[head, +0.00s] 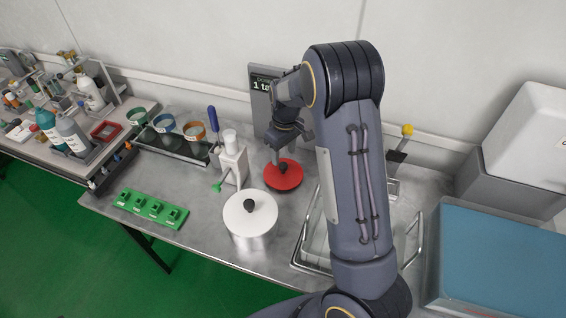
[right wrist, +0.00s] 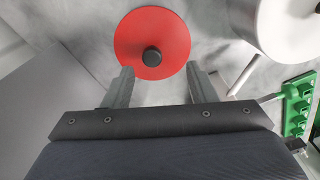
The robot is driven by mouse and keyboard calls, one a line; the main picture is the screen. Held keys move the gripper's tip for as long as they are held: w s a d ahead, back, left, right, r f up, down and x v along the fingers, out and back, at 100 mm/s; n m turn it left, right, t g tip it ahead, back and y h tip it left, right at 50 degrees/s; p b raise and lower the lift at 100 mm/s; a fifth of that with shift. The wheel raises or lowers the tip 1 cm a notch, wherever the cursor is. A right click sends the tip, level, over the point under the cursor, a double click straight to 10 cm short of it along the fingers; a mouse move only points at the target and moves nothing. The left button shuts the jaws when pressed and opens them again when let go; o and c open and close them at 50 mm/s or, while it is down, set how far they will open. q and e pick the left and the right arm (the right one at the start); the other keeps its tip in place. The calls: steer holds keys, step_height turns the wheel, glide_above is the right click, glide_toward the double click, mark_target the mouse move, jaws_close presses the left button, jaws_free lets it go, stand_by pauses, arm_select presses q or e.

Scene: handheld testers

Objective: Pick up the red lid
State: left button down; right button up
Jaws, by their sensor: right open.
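The red lid (head: 285,177) is a flat red disc with a black knob, lying on the grey metal table behind the white-topped pot. In the right wrist view the red lid (right wrist: 150,28) is ahead of the fingers, its black knob (right wrist: 152,56) facing the gap between them. My right gripper (head: 277,158) is just above and behind the lid. In the right wrist view the right gripper (right wrist: 157,78) is open with nothing between its fingers. The left gripper is not in view.
A pot with a white lid (head: 251,212) stands in front of the red lid. A dark sign (head: 262,98) stands behind.

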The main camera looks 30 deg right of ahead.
mark_target(283, 165)
steer(key=shift+w+d+f, duration=0.15)
steer(key=shift+w+f, duration=0.3)
steer(key=shift+d+f, duration=0.1)
steer(key=shift+f, duration=0.25)
steer(key=f, duration=0.2)
steer(key=f+p, duration=0.1)
steer(key=f, duration=0.4)
steer(key=shift+w+d, duration=0.15)
steer(key=shift+w, duration=0.15)
steer(key=shift+c, duration=0.2)
steer(key=c, duration=1)
steer(key=shift+r, duration=0.1)
